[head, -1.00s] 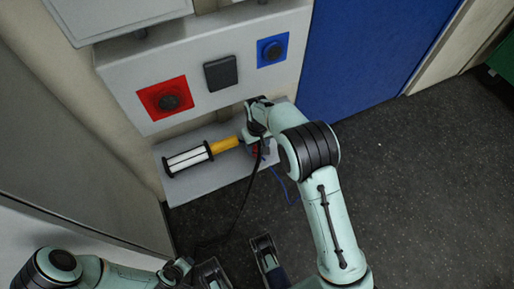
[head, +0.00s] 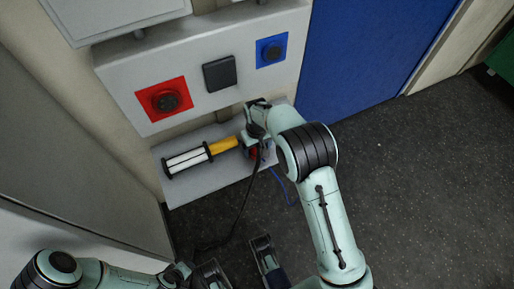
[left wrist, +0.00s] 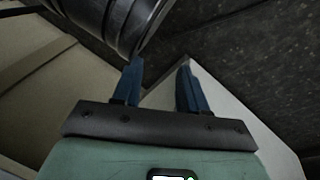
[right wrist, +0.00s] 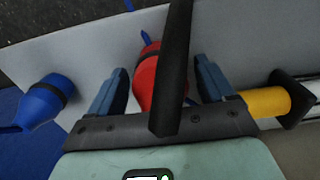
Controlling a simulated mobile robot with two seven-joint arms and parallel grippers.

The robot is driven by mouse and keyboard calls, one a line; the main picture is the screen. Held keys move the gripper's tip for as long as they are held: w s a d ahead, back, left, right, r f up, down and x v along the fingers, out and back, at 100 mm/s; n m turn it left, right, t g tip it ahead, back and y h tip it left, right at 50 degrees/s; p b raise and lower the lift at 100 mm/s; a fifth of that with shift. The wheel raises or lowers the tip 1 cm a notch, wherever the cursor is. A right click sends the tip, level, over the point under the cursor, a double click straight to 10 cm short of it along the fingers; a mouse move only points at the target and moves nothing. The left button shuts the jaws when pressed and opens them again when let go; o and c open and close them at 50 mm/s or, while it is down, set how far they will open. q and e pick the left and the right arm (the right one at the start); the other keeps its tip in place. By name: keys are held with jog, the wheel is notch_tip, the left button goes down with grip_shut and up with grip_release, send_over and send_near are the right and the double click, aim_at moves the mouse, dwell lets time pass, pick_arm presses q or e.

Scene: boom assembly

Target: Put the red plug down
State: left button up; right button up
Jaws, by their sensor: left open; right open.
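The red plug (right wrist: 147,78) is on the grey shelf, between the two fingers of my right gripper (right wrist: 160,88) in the right wrist view. Both fingers stand apart from it, so the gripper is open around it. A black cable (right wrist: 173,60) crosses in front of the plug and hides part of it. In the head view the red plug (head: 254,153) is mostly hidden by my right gripper (head: 262,145) over the shelf. My left gripper (head: 238,265) is open and empty low in the head view; its spread fingers also show in the left wrist view (left wrist: 158,88).
The grey shelf (head: 200,190) holds a white and yellow lamp (head: 187,160) left of my right gripper. A blue plug (right wrist: 45,102) lies on the other side. The panel above has a red socket (head: 165,99), a black square (head: 219,73) and a blue socket (head: 271,50).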

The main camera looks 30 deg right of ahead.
notch_tip(320, 180, up, 4)
jog(key=shift+f+p, duration=0.1)
jog(key=shift+p, duration=0.35)
notch_tip(320, 180, up, 6)
jog(key=shift+r+p, duration=0.2)
jog(key=shift+p, duration=0.6)
jog(key=shift+r, duration=0.6)
pick_arm(q)
jog(key=shift+h, duration=0.3)
jog(key=r, duration=0.1)
jog(key=s+d+r, duration=0.1)
jog(key=d+r, duration=0.1)
jog(key=shift+s+r, duration=0.3)
jog(key=shift+r, duration=0.1)
jog(key=shift+s, duration=0.1)
